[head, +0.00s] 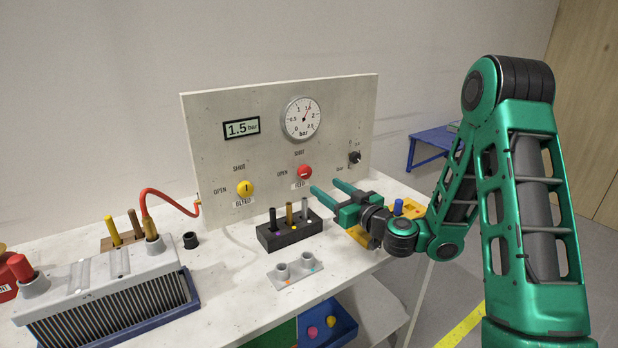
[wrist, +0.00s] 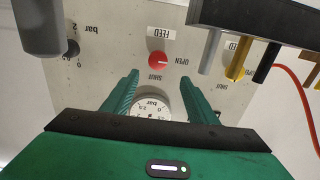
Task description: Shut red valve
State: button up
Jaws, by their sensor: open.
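The red valve (head: 304,172) is a round knob on the upright panel, with OPEN printed to its left, SHUT above and a FEED label below. In the wrist view the panel appears upside down. There the red valve (wrist: 158,60) shows a pale mark that seems to point toward OPEN. My gripper (head: 325,186) is open and empty, just in front of the panel and slightly right of and below the valve. In the wrist view its fingertips (wrist: 159,74) straddle the valve's line, with the knob beyond them and apparently untouched.
A yellow BLEED valve (head: 245,189) is to the left. The dial gauge (head: 302,119) and the display (head: 241,128) reading 1.5 bar are above. A small black knob (head: 355,158) is at right. A black block (head: 290,233) with upright pins stands below my gripper's left side.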

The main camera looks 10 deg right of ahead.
aim_at(307, 172)
jog(key=x, duration=1.1)
jog(key=shift+w+d, duration=0.1)
jog(key=shift+d, duration=0.2)
jog(key=shift+h, duration=0.3)
jog(key=c, duration=1)
